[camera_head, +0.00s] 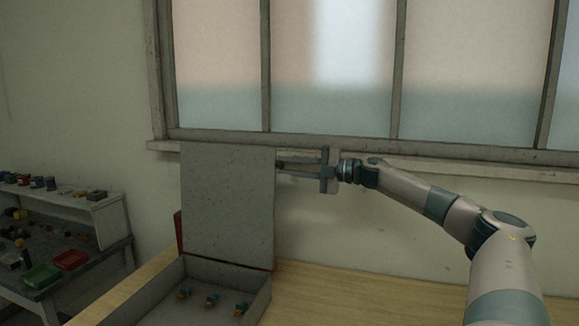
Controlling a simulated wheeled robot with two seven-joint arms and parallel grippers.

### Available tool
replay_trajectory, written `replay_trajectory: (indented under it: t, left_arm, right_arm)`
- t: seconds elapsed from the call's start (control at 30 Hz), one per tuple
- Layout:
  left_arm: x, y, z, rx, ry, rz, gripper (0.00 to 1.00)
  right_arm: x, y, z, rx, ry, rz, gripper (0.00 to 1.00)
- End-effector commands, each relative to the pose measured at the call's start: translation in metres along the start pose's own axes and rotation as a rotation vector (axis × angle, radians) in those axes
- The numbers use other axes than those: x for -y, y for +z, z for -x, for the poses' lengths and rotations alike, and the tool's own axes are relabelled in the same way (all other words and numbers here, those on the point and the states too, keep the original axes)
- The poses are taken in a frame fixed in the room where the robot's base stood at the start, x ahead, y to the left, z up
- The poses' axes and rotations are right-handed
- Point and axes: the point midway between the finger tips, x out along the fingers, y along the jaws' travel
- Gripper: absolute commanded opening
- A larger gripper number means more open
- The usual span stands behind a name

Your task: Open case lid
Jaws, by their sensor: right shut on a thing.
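A grey case stands on the wooden table. Its lid (228,205) is raised and stands about upright behind the case base (225,268). Several small teal and orange pieces (212,300) lie inside the base. My right gripper (282,167) is at the upper right edge of the lid and shut on it. The fingertips are partly hidden at the lid's edge. My left gripper is not in view.
A bare wooden table top (370,300) extends to the right of the case. A window with a sill (450,165) is behind. At the left, a shelf unit (75,205) holds small items, with a green tray (40,275) and a red tray (72,259).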

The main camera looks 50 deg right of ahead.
Motion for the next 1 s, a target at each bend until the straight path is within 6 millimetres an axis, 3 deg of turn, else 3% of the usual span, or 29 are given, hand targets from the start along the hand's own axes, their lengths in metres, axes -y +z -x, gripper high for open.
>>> replay_trajectory:
  t: [0.33,0.37,0.4,0.43,1.0]
  left_arm:
    - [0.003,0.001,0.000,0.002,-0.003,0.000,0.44]
    - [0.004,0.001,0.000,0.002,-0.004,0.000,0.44]
    - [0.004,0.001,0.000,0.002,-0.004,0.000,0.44]
    - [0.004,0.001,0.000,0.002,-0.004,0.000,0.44]
    - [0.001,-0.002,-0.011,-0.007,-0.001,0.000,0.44]
  right_arm:
    - [0.002,0.000,0.000,0.000,-0.003,-0.003,0.00]
    - [0.002,0.000,0.000,0.000,-0.003,-0.003,0.25]
    - [0.002,0.000,0.000,0.000,-0.003,-0.003,0.35]
    - [0.002,0.000,0.000,0.000,-0.002,-0.003,0.37]
    - [0.004,0.001,0.004,0.001,-0.004,0.000,0.37]
